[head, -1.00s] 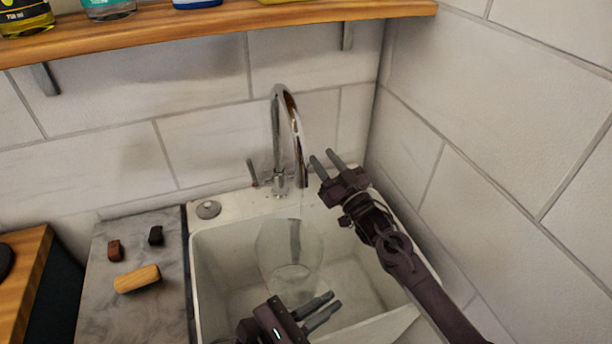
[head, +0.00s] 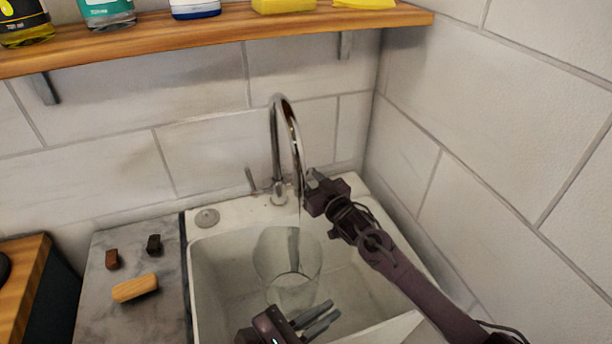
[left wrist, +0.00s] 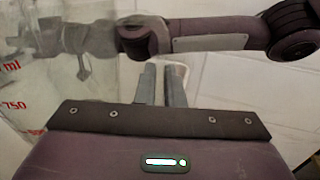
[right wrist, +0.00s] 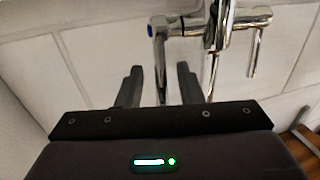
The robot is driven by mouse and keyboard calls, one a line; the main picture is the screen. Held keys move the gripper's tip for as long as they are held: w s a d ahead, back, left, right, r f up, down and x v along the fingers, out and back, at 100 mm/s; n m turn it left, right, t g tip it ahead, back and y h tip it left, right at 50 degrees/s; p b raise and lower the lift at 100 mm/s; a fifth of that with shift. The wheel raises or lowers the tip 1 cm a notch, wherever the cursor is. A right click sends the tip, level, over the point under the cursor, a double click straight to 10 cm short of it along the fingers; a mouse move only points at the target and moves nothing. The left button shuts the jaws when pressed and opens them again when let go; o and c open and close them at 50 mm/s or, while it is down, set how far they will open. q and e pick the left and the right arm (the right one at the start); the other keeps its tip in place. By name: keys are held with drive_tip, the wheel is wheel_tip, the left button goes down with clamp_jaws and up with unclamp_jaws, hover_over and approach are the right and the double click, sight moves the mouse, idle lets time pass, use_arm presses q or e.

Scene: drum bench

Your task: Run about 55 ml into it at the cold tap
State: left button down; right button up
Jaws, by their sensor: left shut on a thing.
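A clear glass measuring jug (head: 287,262) stands in or just above the sink basin under the tap; red markings show on its wall (left wrist: 22,100) in the left wrist view. My left gripper (head: 322,318) is shut on the jug, at its near right side; the grip itself is hard to see. The chrome tap (head: 277,140) arches over the jug. A faint thin streak hangs below its spout, perhaps water. My right gripper (right wrist: 158,85) is open at the tap's right side, with the blue-marked cold lever (right wrist: 157,50) between its fingers. The jug's water level is unclear.
The white sink (head: 215,270) has a tiled wall close on its right and behind. A wooden shelf (head: 200,38) with bottles runs above.

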drive_tip(key=shift+x, duration=0.75)
clamp_jaws()
